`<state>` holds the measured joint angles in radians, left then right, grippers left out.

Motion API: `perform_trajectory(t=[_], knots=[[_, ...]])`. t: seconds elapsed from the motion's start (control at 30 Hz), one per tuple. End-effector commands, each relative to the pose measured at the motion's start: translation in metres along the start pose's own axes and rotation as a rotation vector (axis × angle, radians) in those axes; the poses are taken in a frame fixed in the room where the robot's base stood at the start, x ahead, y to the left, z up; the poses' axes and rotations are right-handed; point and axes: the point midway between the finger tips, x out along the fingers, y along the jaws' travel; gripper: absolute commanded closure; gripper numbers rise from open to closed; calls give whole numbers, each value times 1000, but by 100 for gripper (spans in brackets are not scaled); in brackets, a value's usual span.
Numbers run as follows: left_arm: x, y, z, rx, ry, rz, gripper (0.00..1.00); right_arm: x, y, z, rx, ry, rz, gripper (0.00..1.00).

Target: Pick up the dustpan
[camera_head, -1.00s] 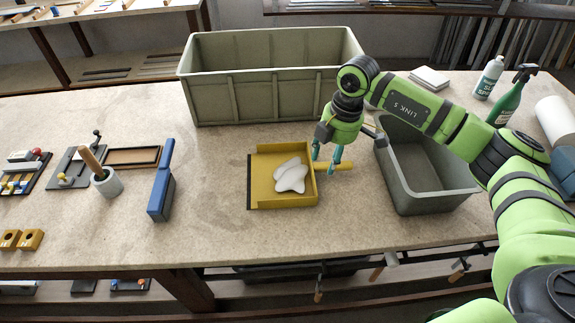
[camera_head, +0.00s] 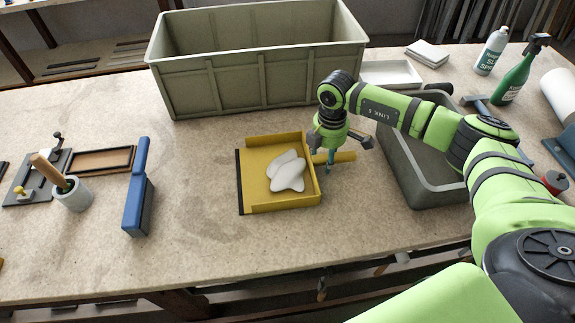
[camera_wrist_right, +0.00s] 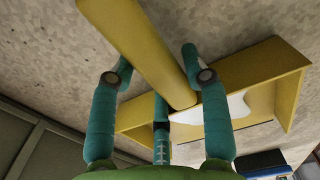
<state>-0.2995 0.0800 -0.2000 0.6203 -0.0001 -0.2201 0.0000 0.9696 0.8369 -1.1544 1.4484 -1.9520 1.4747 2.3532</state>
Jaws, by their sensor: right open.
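The yellow dustpan (camera_head: 281,205) lies flat on the workbench, its handle (camera_head: 344,157) pointing right. A white crumpled piece (camera_head: 287,171) lies in the pan. My right gripper (camera_head: 329,162) is at the handle, near where it joins the pan, pointing down. In the right wrist view the right gripper (camera_wrist_right: 155,62) has its teal fingers open on both sides of the dustpan handle (camera_wrist_right: 137,42), with gaps visible. Part of the pan (camera_wrist_right: 258,66) shows behind the fingers there. My left gripper is not in view.
A large grey-green crate (camera_head: 255,83) stands behind the dustpan. A grey bin (camera_head: 424,178) stands close to the right, beneath my right forearm. A blue-handled brush (camera_head: 138,200) and a grey pot (camera_head: 73,195) are to the left. Bench between brush and dustpan is clear.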

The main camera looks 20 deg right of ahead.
Motion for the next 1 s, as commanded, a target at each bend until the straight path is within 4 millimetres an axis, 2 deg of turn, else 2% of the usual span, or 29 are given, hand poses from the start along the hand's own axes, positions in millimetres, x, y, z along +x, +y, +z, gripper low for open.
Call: perform_trajectory(t=[0.1,0.3,0.4,0.77,0.87,1.0], knots=[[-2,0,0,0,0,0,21,7,-1,0,-2,0,-1,53],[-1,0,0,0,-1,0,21,8,0,0,-2,1,0,53],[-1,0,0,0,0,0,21,8,0,0,-1,1,0,86],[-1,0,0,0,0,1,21,6,0,-1,-1,3,2,87],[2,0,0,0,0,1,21,2,1,-1,0,3,4,87],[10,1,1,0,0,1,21,-14,1,0,0,4,6,87]])
